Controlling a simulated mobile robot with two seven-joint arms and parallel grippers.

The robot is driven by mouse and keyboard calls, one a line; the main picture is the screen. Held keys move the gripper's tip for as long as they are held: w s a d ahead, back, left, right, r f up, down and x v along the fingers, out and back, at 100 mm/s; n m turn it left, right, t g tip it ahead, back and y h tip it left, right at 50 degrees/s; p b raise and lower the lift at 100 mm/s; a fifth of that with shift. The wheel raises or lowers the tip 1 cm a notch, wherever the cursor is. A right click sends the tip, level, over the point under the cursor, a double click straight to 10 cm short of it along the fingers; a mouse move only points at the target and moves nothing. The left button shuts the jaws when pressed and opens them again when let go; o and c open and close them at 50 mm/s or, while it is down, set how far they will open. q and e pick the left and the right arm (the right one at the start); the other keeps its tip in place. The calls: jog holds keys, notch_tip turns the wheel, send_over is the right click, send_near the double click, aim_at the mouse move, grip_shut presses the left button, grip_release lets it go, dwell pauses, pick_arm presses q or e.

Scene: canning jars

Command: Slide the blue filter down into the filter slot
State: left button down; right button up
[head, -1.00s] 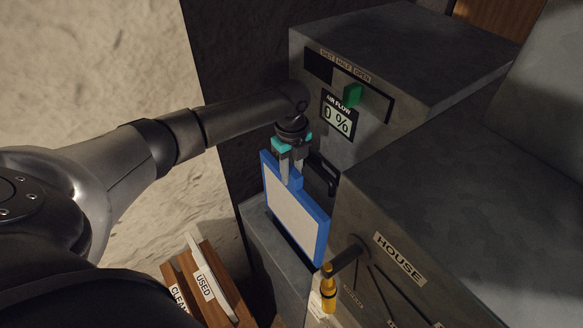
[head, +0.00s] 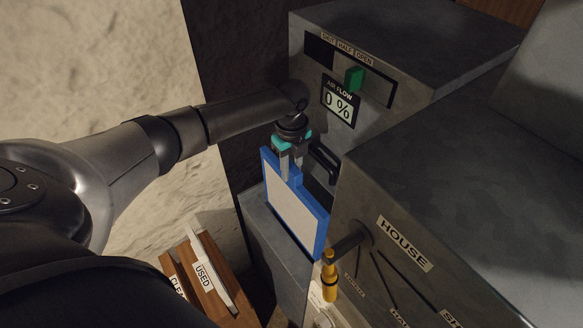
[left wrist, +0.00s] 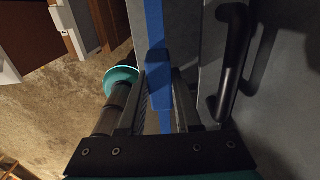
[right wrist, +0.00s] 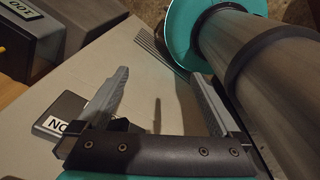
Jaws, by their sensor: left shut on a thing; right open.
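The blue filter (head: 295,214) is a flat pale panel in a blue frame with a raised tab on top. It stands upright in the head view, beside the front of the grey housing and over a lower grey cabinet. My left gripper (head: 291,172) points down and is shut on its top tab. The blue tab also shows between the fingers in the left wrist view (left wrist: 157,85). I cannot make out the filter slot; the filter and gripper cover that area. My right gripper (right wrist: 160,78) is open and empty in the right wrist view.
A black handle (head: 323,160) is close behind the left gripper. A yellow-ended lever (head: 329,281) sticks out near the filter's lower right corner. A wooden rack marked USED (head: 205,275) stands lower left.

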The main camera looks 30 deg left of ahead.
dwell(0.6)
pick_arm(q)
jog(key=b, duration=0.3)
send_over(291, 203)
jog(key=w, duration=0.1)
jog(key=shift+w+a+f, duration=0.1)
jog(key=shift+a+f, duration=0.1)
jog(key=shift+f, duration=1.05)
jog(key=shift+w+a+f, duration=0.1)
jog(key=shift+a+f, duration=0.05)
jog(key=shift+f, duration=1.1)
jog(key=shift+f+b, duration=1.6)
jog(key=shift+f, duration=1)
jog(key=shift+f+b, duration=1.8)
jog(key=shift+f, duration=0.6)
